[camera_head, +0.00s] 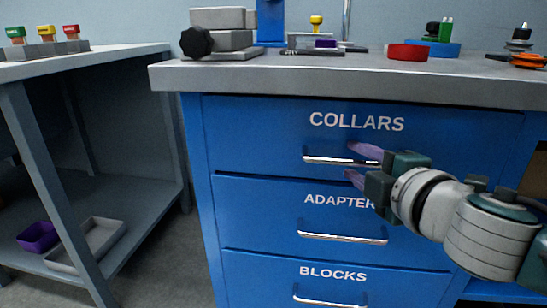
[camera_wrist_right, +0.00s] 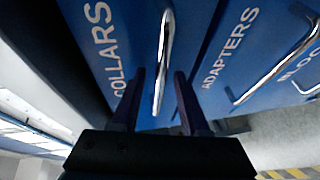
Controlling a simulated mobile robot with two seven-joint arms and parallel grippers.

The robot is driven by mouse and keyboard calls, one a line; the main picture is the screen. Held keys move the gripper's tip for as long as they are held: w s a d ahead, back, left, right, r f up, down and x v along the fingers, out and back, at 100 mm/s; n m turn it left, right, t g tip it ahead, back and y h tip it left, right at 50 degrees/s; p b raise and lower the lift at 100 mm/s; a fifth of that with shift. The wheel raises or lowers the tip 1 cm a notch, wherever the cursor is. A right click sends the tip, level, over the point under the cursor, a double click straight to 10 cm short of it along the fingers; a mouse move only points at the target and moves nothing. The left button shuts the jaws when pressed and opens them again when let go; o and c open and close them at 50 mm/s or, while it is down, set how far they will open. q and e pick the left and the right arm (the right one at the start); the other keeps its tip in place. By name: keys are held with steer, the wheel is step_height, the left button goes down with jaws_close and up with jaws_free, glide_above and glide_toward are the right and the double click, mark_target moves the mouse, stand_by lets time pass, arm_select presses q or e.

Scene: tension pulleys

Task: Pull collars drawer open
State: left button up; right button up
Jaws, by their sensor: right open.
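The blue collars drawer (camera_head: 260,130) is the top drawer of the cabinet, and its front is flush with the cabinet. Its bar handle (camera_head: 325,159) is silver and horizontal. My right gripper (camera_head: 350,161) is open at the handle's right part, with one purple finger above the bar and one below. In the right wrist view the collars handle (camera_wrist_right: 166,40) runs between the two fingers of the right gripper (camera_wrist_right: 160,73), with a gap to each side. I cannot tell exactly how deep the bar sits between them. My left gripper is not in view.
The adapters drawer (camera_head: 260,215) and the blocks drawer (camera_head: 250,275) are below, both closed with similar handles. The grey worktop (camera_head: 300,75) overhangs above and carries a red ring (camera_head: 408,52) and other parts. A side shelf (camera_head: 150,205) stands left, with open floor between.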

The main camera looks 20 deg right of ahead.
jaws_close()
stand_by(0.4)
stand_by(1.1)
